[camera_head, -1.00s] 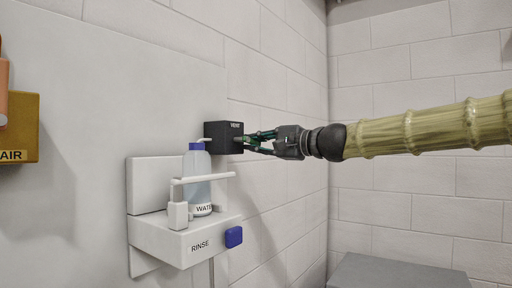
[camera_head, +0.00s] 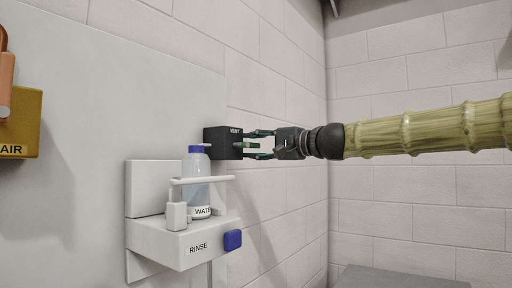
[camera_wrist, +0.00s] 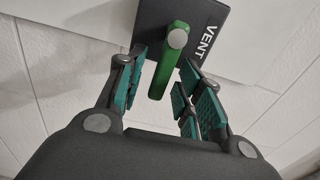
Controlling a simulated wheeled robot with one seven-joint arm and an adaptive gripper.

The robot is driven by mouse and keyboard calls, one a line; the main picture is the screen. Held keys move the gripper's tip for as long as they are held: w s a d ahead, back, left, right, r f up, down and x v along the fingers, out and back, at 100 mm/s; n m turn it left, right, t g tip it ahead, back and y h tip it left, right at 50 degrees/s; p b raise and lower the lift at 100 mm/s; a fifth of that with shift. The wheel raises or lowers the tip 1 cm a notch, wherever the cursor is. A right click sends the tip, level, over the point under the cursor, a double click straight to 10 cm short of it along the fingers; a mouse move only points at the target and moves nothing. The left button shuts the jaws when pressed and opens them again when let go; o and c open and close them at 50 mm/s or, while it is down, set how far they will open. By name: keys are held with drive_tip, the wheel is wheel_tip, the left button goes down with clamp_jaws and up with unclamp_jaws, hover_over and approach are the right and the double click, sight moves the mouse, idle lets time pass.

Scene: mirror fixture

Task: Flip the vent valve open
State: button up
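The vent valve is a black box (camera_head: 221,143) marked VENT on the wall, with a green lever (camera_wrist: 167,65) on its front. The box also shows at the top of the wrist view (camera_wrist: 224,22). My gripper (camera_head: 252,145) is at the front of the box, its fingers reaching toward it from the right. In the wrist view my gripper (camera_wrist: 163,68) is open, with fingers on both sides of the lever. Gaps show between the lever and the fingers, so it is not gripped. The lever slants slightly across the space between the fingers.
Below the box, a white rinse station (camera_head: 160,236) holds a water bottle (camera_head: 196,168) behind a white bar (camera_head: 205,180) and has a blue button (camera_head: 232,240). A yellow AIR box (camera_head: 22,125) is at far left. A grey surface (camera_head: 400,278) lies low at right.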

drive_tip(key=shift+d, duration=0.1)
drive_tip(key=v, duration=1.2)
idle(0.4)
